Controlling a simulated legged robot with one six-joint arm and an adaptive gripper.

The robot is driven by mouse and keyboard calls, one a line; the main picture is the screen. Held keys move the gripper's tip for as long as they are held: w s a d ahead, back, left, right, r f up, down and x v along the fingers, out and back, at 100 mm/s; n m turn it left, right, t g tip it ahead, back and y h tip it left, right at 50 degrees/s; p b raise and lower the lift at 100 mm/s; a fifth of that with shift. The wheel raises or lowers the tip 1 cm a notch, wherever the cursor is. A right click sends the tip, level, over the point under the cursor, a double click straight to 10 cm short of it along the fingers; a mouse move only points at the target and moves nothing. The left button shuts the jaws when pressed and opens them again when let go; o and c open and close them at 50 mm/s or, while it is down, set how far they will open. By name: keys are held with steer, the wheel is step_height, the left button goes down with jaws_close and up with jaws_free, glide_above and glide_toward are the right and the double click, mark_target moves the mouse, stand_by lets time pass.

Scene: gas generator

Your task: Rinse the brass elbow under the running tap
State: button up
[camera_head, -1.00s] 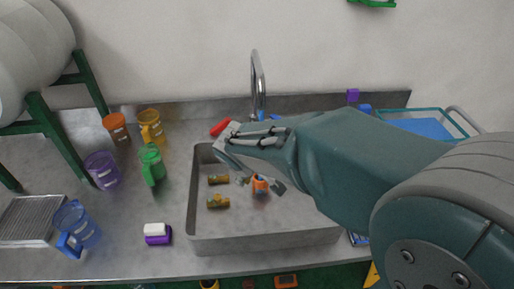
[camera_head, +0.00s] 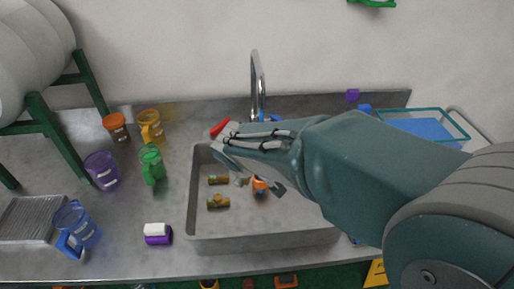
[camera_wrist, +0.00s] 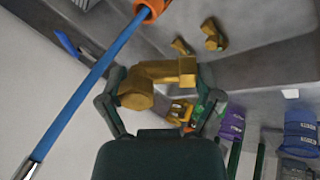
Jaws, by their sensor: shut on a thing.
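My gripper (camera_wrist: 160,100) is shut on the brass elbow (camera_wrist: 148,82), which lies across between the two fingers in the wrist view. In the head view my wrist hides the elbow, above the sink (camera_head: 262,244). The chrome tap (camera_head: 256,78) stands behind the sink. In the wrist view a straight blue stream (camera_wrist: 88,88) runs from the tap's metal end (camera_wrist: 28,168) to an orange piece (camera_wrist: 152,8) in the sink. The elbow is just right of the stream in that view; I cannot tell whether they touch.
Two brass fittings (camera_head: 218,202) lie in the sink; they also show in the wrist view (camera_wrist: 213,35). Several coloured mugs (camera_head: 152,164) stand on the left counter near a white and purple block (camera_head: 158,234). A red item (camera_head: 220,127) lies behind the sink, a blue-filled tray (camera_head: 425,128) at right.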

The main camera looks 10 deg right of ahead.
steer(key=shift+s+a+r, duration=0.25)
steer(key=shift+s+r, duration=0.6)
steer(key=shift+s, duration=0.15)
steer(key=shift+s+a+r, duration=0.25)
steer(key=shift+s+r, duration=0.55)
steer(key=shift+s, duration=0.2)
